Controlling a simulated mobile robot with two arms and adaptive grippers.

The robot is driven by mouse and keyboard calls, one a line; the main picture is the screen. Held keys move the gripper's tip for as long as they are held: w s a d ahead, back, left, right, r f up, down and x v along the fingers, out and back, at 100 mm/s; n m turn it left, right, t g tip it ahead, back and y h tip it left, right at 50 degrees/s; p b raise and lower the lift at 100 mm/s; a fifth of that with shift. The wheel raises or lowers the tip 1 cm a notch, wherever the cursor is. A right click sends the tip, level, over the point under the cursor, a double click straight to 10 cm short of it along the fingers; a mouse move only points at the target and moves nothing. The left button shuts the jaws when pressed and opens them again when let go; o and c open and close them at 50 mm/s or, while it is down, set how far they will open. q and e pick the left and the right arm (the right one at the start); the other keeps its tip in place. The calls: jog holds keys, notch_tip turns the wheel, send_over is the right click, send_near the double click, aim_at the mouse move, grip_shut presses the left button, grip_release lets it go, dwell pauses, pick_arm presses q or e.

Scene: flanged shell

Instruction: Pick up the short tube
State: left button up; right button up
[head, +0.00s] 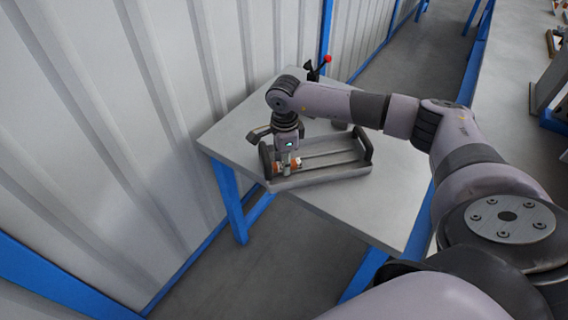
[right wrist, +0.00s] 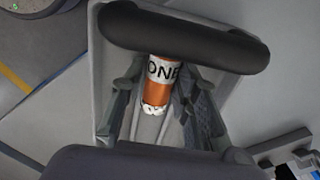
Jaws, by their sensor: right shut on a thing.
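The short tube (right wrist: 160,92), orange with a white band lettered in black, shows in the right wrist view between the two fingers of my right gripper (right wrist: 163,108). The gripper is shut on it. In the head view my right gripper (head: 287,158) points down at the left end of a grey tray (head: 330,178), with orange and white bits of the tube at its fingertips. I cannot tell whether the tube still touches the tray. My left gripper is not in view.
The tray has dark raised handles at both ends; one handle (right wrist: 185,37) crosses close beside the tube. The tray stands on a grey table (head: 225,140) with blue legs. A red-knobbed lever (head: 327,59) stands behind. A ribbed wall borders the table's left.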

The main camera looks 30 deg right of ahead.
jog(key=shift+s+f, duration=0.2)
jog(key=shift+f, duration=0.2)
grip_shut()
jog(key=shift+w+r, duration=0.1)
jog(key=shift+r, duration=0.05)
